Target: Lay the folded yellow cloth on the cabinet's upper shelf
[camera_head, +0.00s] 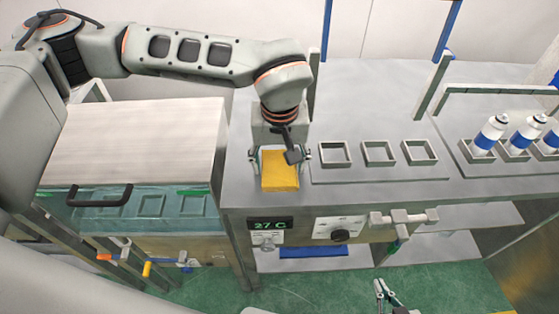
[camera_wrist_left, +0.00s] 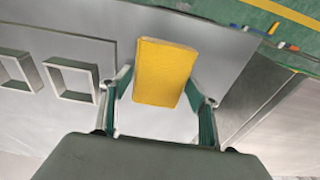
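The folded yellow cloth (camera_head: 280,172) lies on the metal counter near its front edge, left of the square holders. It also shows in the left wrist view (camera_wrist_left: 162,72) as a flat yellow block ahead of the gripper. My left gripper (camera_head: 281,158) is above the cloth, pointing down, its fingers spread on either side of it. In the left wrist view the gripper's green-padded fingers (camera_wrist_left: 160,95) flank the cloth closely; contact is unclear. My right gripper (camera_head: 388,294) is partly visible at the bottom edge. Which shelf belongs to the cabinet is unclear; shelf surfaces (camera_head: 488,217) show under the counter.
Empty square holders (camera_head: 378,153) stand right of the cloth. Several white-and-blue bottles (camera_head: 490,133) stand in holders further right. A temperature display (camera_head: 270,224) and a valve pipe (camera_head: 404,217) are on the counter's front. A lidded glass-fronted unit (camera_head: 140,135) stands left.

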